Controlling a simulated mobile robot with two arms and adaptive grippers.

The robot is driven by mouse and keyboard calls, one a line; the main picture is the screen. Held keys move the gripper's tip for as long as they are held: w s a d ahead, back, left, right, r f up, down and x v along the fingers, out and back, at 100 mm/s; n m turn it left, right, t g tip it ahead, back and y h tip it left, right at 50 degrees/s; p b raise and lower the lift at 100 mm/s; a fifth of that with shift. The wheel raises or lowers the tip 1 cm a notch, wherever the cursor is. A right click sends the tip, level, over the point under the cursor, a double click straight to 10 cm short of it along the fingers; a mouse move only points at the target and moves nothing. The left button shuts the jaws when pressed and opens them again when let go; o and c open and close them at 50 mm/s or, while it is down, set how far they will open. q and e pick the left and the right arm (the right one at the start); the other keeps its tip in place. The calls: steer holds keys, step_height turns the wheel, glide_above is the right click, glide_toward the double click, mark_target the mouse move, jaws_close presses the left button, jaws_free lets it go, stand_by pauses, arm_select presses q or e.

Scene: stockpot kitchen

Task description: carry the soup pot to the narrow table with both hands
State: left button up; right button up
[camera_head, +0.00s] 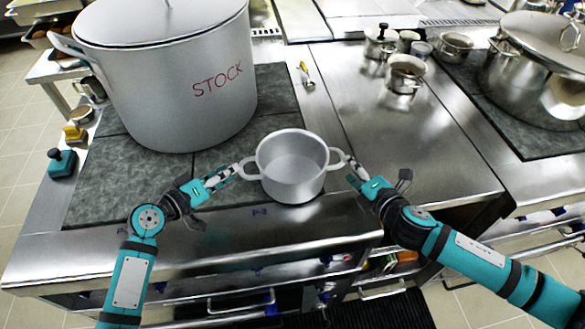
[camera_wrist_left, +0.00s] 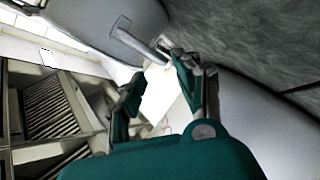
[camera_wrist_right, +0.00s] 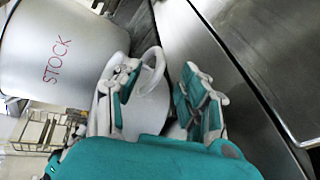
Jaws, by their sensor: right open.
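The soup pot (camera_head: 291,168), a small plain grey pot with two side handles, stands upright near the counter's front edge. My left gripper (camera_head: 222,176) is at its left handle; in the left wrist view its fingers (camera_wrist_left: 160,85) are apart, with the pot (camera_wrist_left: 122,28) and handle end close to one fingertip. My right gripper (camera_head: 360,178) is open at the right handle; in the right wrist view the handle of the pot (camera_wrist_right: 150,108) shows between and beyond the spread fingers (camera_wrist_right: 160,85). I cannot tell whether either gripper touches a handle. The narrow table cannot be identified for certain.
A large lidded pot marked STOCK (camera_head: 180,85) stands close behind the soup pot on the left. Another large metal pot (camera_head: 535,75) is at the back right, with small metal pots (camera_head: 405,75) between. The steel counter (camera_head: 420,150) right of the soup pot is clear.

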mark_target(240, 165)
arm_select(q)
steer(key=x, duration=0.5)
steer(key=shift+w+d, duration=0.2)
steer(key=shift+w, duration=0.05)
arm_select(e)
steer(key=x, duration=0.5)
steer(key=shift+w+a+f, duration=0.1)
steer(key=shift+w, duration=0.2)
arm_select(q)
steer(key=c, duration=0.7)
arm_select(e)
steer(key=c, duration=0.7)
jaws_close()
steer(key=shift+s+f, duration=0.1)
arm_select(q)
steer(key=shift+a, duration=0.1)
